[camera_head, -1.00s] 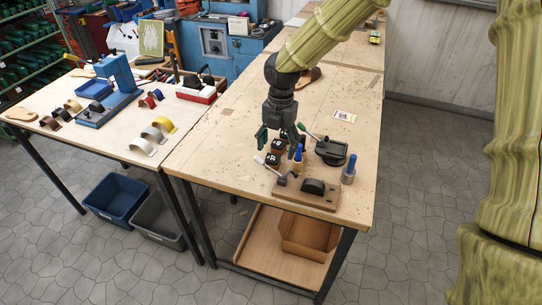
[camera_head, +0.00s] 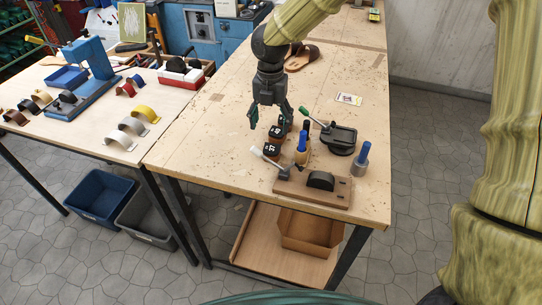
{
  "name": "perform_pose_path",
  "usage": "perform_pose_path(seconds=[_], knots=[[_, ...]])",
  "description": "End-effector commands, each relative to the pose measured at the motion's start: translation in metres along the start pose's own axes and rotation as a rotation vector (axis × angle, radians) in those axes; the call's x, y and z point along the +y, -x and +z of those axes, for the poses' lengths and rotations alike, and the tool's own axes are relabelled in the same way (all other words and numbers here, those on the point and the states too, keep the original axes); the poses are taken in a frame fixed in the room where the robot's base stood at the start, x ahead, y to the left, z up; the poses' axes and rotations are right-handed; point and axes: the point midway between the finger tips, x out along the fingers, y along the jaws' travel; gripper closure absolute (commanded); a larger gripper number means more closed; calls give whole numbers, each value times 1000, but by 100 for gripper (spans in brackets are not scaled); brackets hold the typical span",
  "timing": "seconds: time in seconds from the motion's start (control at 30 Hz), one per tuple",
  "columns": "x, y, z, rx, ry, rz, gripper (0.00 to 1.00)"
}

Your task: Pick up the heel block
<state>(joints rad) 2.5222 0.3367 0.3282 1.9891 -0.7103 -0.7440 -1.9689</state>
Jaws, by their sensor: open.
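Two small dark blocks with white marks on top stand on the wooden bench: a farther block (camera_head: 277,131) and a nearer block (camera_head: 271,151), both with brownish sides. They look like heel blocks; I cannot tell which one the task names. My gripper (camera_head: 270,116) points down with its fingers apart and empty, just behind and above the farther block. Its right finger partly overlaps the area beside that block. I cannot tell the exact height gap.
Right of the blocks stand a blue-handled tool (camera_head: 302,146), a black device with a green-handled lever (camera_head: 340,138) and a blue-topped cylinder (camera_head: 361,160). A wooden fixture (camera_head: 335,196) with a black curved piece lies in front. The bench's left part (camera_head: 205,135) is clear.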

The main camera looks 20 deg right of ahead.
Motion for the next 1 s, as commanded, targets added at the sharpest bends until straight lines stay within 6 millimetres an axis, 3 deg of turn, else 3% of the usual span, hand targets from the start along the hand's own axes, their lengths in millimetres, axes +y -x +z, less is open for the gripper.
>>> perform_pose_path(seconds=[0.33,0.67,1.0], knots=[[1,-42,-1,2,2,-3,30],[-1,-59,-2,2,2,-3,30],[-6,-96,-4,2,2,-3,30]])
